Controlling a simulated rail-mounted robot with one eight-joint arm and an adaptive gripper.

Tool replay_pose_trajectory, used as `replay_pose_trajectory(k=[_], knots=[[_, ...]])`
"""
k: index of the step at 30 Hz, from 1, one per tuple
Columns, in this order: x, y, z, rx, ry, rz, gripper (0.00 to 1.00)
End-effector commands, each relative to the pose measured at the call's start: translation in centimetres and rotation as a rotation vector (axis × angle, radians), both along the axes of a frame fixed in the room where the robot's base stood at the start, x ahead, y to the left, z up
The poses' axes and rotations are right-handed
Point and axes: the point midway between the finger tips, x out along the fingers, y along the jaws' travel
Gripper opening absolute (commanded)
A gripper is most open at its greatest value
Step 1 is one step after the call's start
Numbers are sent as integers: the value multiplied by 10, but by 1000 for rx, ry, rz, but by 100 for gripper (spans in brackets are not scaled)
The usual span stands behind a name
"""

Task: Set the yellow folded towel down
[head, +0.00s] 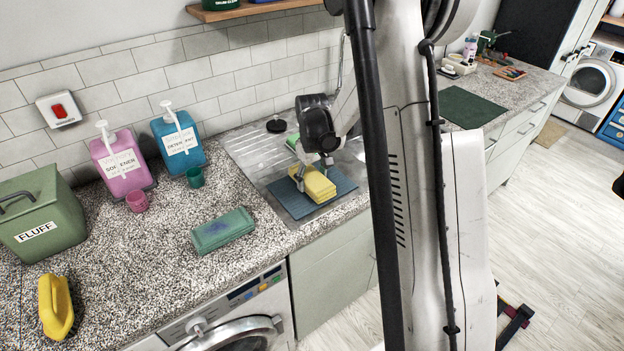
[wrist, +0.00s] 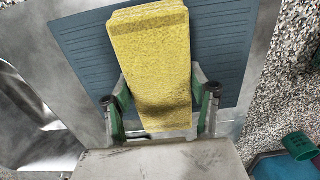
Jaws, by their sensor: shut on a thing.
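The yellow folded towel (head: 317,184) is at the blue-grey ridged mat (head: 341,181) beside the sink. It fills the middle of the wrist view (wrist: 152,65), with the mat (wrist: 82,45) behind it. My gripper (head: 311,173) is shut on the near end of the towel, one finger at each side, as the wrist view (wrist: 160,103) shows. I cannot tell whether the towel touches the mat or is just above it.
On the speckled counter stand a pink softener bottle (head: 120,166), a blue detergent bottle (head: 181,149), a teal case (head: 222,230), a green FLUFF bin (head: 39,221) and a yellow object (head: 55,306). A dark green mat (head: 470,107) lies on the far counter.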

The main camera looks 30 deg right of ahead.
Motion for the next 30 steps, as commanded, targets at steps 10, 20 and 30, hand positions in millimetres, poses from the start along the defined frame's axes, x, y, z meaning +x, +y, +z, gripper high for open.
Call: replay_pose_trajectory(k=[10, 20, 30], knots=[[0, 0, -1, 0, 0, 0, 74], [0, 0, 13, 0, 0, 0, 74], [0, 0, 79, 0, 0, 0, 74]])
